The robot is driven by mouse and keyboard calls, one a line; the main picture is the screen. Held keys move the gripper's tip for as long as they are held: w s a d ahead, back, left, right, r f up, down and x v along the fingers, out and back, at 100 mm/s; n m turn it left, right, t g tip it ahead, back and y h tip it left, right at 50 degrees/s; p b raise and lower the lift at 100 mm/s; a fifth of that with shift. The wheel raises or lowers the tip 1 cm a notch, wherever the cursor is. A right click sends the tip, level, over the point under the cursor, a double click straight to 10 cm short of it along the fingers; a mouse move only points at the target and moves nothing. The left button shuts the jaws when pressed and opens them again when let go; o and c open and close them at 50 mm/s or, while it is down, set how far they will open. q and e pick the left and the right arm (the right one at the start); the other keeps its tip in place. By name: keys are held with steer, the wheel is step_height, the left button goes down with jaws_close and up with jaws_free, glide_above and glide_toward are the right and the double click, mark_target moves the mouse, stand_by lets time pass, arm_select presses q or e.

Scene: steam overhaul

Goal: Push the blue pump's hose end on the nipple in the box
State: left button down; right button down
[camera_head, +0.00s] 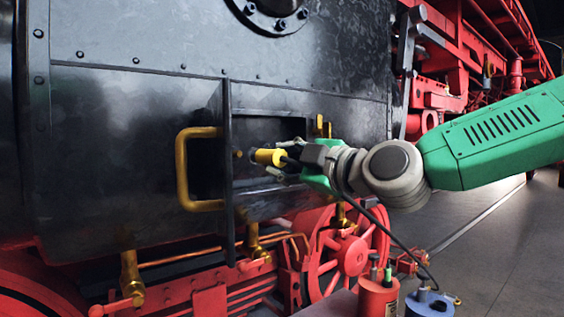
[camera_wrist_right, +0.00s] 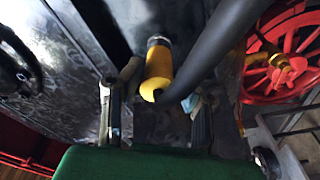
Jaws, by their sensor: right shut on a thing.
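My right gripper (camera_head: 279,163) is shut on the yellow hose end (camera_head: 265,156) and holds it level in front of the box (camera_head: 268,128), a recess in the black engine side. The hose end points left. A small brass nipple (camera_head: 238,154) shows just left of its tip; I cannot tell whether they touch. In the right wrist view the yellow hose end (camera_wrist_right: 158,72) sits between the two fingers (camera_wrist_right: 158,105), with a thick dark hose (camera_wrist_right: 215,50) running into its near end. The blue pump (camera_head: 430,304) stands low at the right, its hose rising toward my gripper. My left gripper is out of view.
A red pump (camera_head: 378,297) stands beside the blue one. A brass handle (camera_head: 182,170) juts out from the dark open door (camera_head: 228,165) left of the box. Red wheels (camera_head: 352,255) and pipes lie below. Clear floor (camera_head: 500,250) extends to the right.

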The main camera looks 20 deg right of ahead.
mark_target(255, 157)
steer(key=shift+a, duration=0.45)
steer(key=shift+a+r, duration=0.2)
steer(key=shift+a, duration=0.95)
steer(key=shift+w+a, duration=0.1)
steer(key=shift+a, duration=0.4)
steer(key=shift+w+d+f, duration=0.1)
steer(key=shift+w+d, duration=0.1)
steer(key=shift+d, duration=0.4)
steer(key=shift+w+d, duration=0.15)
steer(key=shift+d, duration=0.45)
steer(key=shift+w+d+f, duration=0.1)
steer(key=shift+w+d, duration=0.1)
steer(key=shift+d, duration=0.3)
steer(key=shift+w+a, duration=0.15)
steer(key=shift+a, duration=0.1)
steer(key=shift+w+a+r, duration=0.1)
steer(key=shift+a, duration=0.55)
steer(key=shift+w+a+r, duration=0.1)
steer(key=shift+a, duration=0.5)
steer(key=shift+w+a, duration=0.1)
steer(key=shift+w, duration=0.25)
steer(key=shift+w+d+f, duration=0.1)
steer(key=shift+w+d, duration=0.05)
steer(key=shift+d, duration=0.3)
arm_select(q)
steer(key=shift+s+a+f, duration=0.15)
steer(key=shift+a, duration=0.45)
